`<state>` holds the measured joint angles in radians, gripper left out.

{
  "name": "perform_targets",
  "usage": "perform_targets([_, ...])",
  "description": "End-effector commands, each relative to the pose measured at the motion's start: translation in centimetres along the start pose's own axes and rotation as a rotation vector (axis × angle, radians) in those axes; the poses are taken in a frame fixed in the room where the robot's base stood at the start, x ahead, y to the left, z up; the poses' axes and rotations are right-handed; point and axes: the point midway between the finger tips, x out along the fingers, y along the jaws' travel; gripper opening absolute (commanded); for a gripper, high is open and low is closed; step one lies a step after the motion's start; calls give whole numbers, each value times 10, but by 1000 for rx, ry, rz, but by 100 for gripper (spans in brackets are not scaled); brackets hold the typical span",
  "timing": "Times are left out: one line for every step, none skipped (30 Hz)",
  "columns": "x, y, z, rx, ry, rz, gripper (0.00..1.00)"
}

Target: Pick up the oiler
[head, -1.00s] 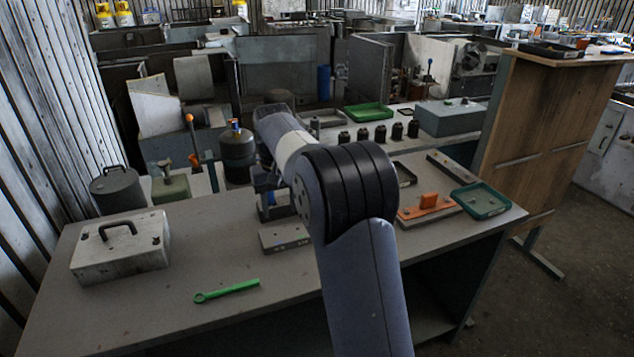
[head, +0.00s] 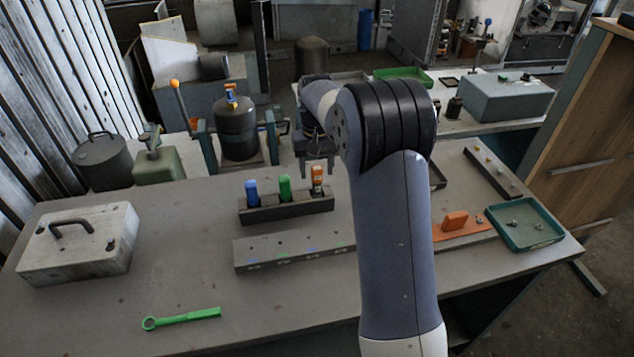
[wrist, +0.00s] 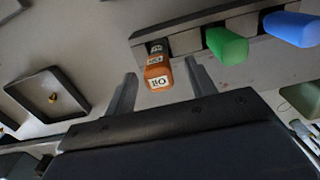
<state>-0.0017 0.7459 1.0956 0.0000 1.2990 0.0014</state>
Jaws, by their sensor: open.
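The oiler, an orange piece with an OIL label (head: 317,182), stands upright in the right slot of a dark rack (head: 287,208). In the wrist view its orange end (wrist: 158,78) shows between my two fingers. My gripper (head: 318,170) is open, with its fingers down close behind the oiler in the head view. In the wrist view the fingers (wrist: 161,86) flank the oiler's orange end with a gap on each side. I cannot tell whether either finger touches it.
A green tool (head: 285,188) and a blue tool (head: 252,192) stand in the same rack. A long grey block (head: 290,252) lies in front. A green wrench (head: 182,318), a metal box (head: 80,243) and a green tray (head: 525,226) lie on the bench. The front middle is bare.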

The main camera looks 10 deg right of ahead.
Motion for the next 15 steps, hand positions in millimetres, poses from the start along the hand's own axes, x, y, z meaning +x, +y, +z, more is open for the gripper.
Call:
perform_targets([7,1,1,1,-6,0,53])
perform_targets([12,1,2,1,-7,0,53])
perform_targets([18,1,2,0,-5,0,53])
perform_targets([23,1,2,0,-5,0,53])
perform_targets([26,1,1,0,-4,0,53])
perform_targets([30,1,1,0,-4,0,53])
perform_targets([33,1,2,0,-4,0,53])
perform_targets([34,1,1,0,-3,0,53])
perform_targets([36,1,1,0,-2,0,53])
perform_targets([36,1,1,0,-1,0,53])
perform_targets([36,1,1,0,-1,0,53])
perform_targets([36,1,1,0,0,0,53])
perform_targets([36,1,1,0,0,0,53])
perform_targets([36,1,1,0,0,0,53])
perform_targets([36,1,1,0,-1,0,53])
